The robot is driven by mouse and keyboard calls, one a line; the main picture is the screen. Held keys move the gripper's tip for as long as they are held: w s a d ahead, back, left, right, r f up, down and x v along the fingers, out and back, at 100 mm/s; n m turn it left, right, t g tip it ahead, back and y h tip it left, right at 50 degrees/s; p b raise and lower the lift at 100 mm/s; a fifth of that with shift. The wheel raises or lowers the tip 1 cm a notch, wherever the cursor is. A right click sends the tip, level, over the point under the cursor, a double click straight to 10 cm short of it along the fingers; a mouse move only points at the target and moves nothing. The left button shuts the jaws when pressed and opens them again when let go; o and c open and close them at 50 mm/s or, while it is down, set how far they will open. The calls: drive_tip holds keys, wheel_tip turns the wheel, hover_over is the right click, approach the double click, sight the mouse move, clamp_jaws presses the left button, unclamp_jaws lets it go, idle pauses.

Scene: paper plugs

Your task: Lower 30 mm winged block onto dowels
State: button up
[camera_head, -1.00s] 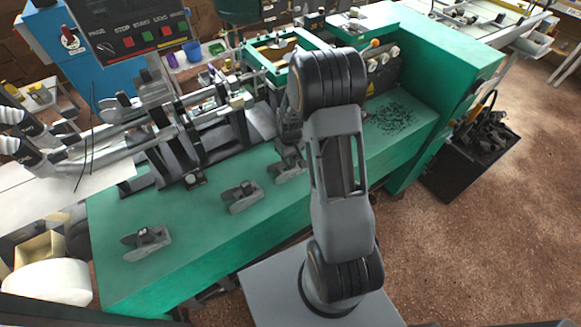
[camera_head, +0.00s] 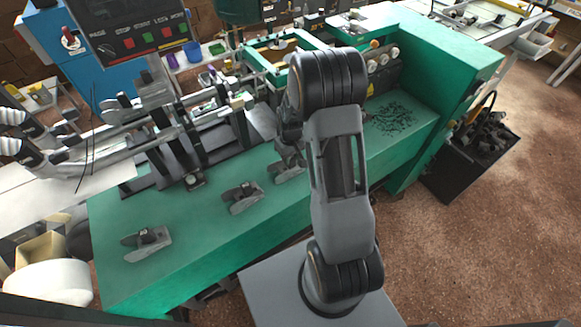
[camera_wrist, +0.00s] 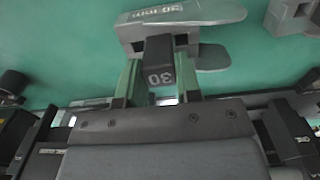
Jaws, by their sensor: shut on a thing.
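My gripper (camera_wrist: 158,77) is shut on that knob, with one green finger on each side. The block lies under my gripper over the green surface; whether it touches it I cannot tell. In the head view, my gripper (camera_head: 291,133) is mostly hidden by my arm, and a grey winged piece (camera_head: 286,172) shows just below it. I cannot make out any dowels; the block's underside is hidden.
Two other grey winged blocks (camera_head: 242,197) and (camera_head: 147,242) lie on the green bench (camera_head: 200,235). A machine with rails and rollers (camera_head: 185,140) stands behind them. Dark scraps (camera_head: 394,118) lie at the right. The bench front is clear between the blocks.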

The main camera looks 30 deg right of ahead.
drive_tip(key=shift+r+p, duration=1.3)
drive_tip(key=shift+r, duration=0.9)
